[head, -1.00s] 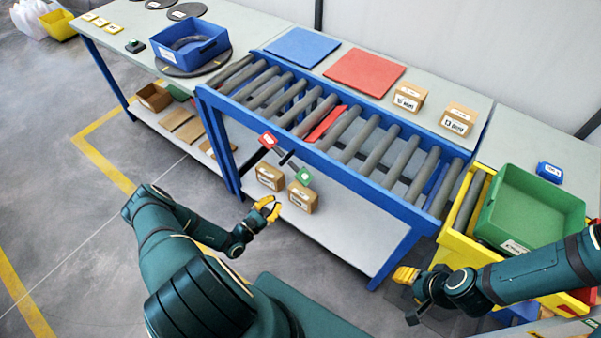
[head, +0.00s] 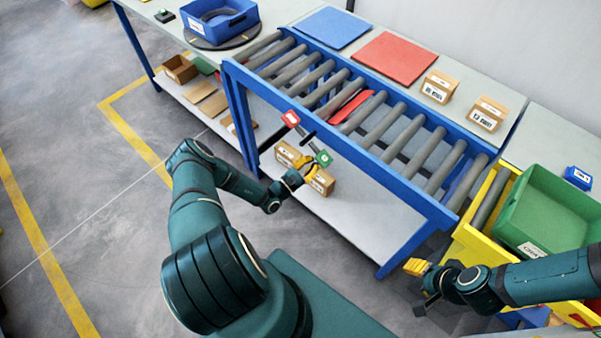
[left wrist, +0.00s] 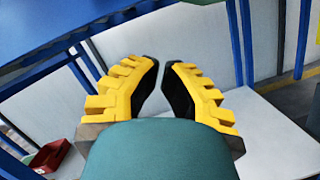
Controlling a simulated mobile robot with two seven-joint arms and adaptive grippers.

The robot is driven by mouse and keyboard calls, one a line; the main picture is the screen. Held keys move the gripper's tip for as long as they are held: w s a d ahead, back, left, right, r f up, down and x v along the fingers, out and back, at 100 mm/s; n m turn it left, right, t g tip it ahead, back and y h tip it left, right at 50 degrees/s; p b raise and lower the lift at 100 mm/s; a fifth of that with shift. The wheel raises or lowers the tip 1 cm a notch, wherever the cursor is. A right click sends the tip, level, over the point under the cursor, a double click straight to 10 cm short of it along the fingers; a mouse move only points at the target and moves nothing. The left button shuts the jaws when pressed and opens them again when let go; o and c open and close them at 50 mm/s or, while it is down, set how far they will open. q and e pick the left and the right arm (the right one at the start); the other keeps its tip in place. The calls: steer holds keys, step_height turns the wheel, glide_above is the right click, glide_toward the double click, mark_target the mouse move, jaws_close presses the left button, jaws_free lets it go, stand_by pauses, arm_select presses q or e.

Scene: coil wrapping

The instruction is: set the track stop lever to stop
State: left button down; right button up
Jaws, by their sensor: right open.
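The track stop lever (head: 307,139) is a short dark handle on the front of the blue roller track (head: 345,160). A red tag (head: 291,118) sits at its upper left and a green tag (head: 324,158) at its lower right. A red bar (head: 350,106) lies among the rollers. My left gripper (head: 314,165) is just below the lever, near the green tag; contact cannot be told. In the left wrist view its yellow fingers (left wrist: 161,68) have close tips with a narrow, empty gap. My right gripper (head: 416,274) is open and empty at the lower right.
Small cardboard boxes (head: 322,183) stand on the lower shelf (head: 365,220) behind my left gripper. A green bin (head: 550,210) in a yellow frame is at the right. A blue bin (head: 220,22) stands at the far left. The floor at left is clear.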

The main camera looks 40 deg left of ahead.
mark_target(318, 160)
arm_select(q)
steer(key=shift+w+d+r+p, duration=0.15)
steer(key=shift+d+r, duration=0.2)
steer(key=shift+r, duration=0.25)
steer(key=shift+s+d+r+p, duration=0.1)
steer(key=shift+d+r+p, duration=0.1)
steer(key=shift+d+r, duration=0.25)
steer(key=shift+w+d+r+p, duration=0.15)
steer(key=shift+d+r, duration=0.1)
steer(key=shift+r, duration=0.45)
steer(key=shift+s, duration=0.1)
steer(key=shift+d+r+n, duration=0.2)
steer(key=shift+n, duration=0.2)
